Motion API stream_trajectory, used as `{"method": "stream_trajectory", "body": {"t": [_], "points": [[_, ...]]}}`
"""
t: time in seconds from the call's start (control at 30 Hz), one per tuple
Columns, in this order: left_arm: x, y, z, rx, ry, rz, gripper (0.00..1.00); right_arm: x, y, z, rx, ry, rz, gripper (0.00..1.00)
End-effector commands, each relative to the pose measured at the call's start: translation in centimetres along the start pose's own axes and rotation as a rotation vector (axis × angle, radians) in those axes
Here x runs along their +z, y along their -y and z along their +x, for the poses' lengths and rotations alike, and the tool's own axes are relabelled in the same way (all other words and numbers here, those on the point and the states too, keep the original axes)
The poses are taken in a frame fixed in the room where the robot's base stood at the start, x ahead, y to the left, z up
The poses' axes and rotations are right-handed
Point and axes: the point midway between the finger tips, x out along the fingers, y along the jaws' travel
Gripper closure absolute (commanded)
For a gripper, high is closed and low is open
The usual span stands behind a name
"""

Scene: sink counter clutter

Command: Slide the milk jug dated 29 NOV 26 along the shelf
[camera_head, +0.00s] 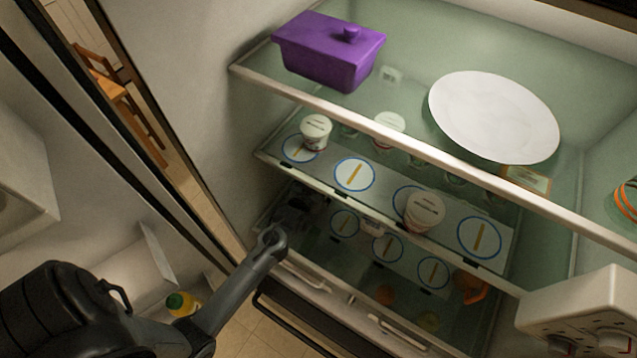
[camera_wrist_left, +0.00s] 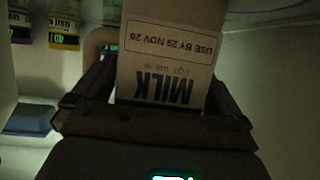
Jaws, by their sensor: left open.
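In the left wrist view a milk jug (camera_wrist_left: 168,60) shows upside down in the picture. The jug cannot be made out clearly there. My right gripper is not in view.
Small containers with yellow (camera_wrist_left: 65,28) and purple-marked labels stand beside the jug. White-capped containers (camera_head: 316,128) (camera_head: 425,208) stand around the ringed markers on the middle shelf. Above are a purple lidded dish (camera_head: 325,58) and a white plate (camera_head: 494,115).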

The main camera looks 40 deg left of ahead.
Motion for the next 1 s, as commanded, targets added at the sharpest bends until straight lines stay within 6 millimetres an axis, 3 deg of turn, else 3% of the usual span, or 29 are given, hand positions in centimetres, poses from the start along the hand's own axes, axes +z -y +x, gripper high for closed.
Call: {"method": "stream_trajectory", "body": {"t": [0.27,0.87,1.0], "points": [[0.01,0.00,0.07,0.000,0.000,0.000,0.00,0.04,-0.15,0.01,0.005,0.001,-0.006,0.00],[-0.01,-0.02,0.04,0.000,0.000,-0.001,0.90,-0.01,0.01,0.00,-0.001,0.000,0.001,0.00],[-0.02,-0.02,0.02,0.000,0.000,-0.001,0.93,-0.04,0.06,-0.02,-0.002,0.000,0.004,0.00]]}}
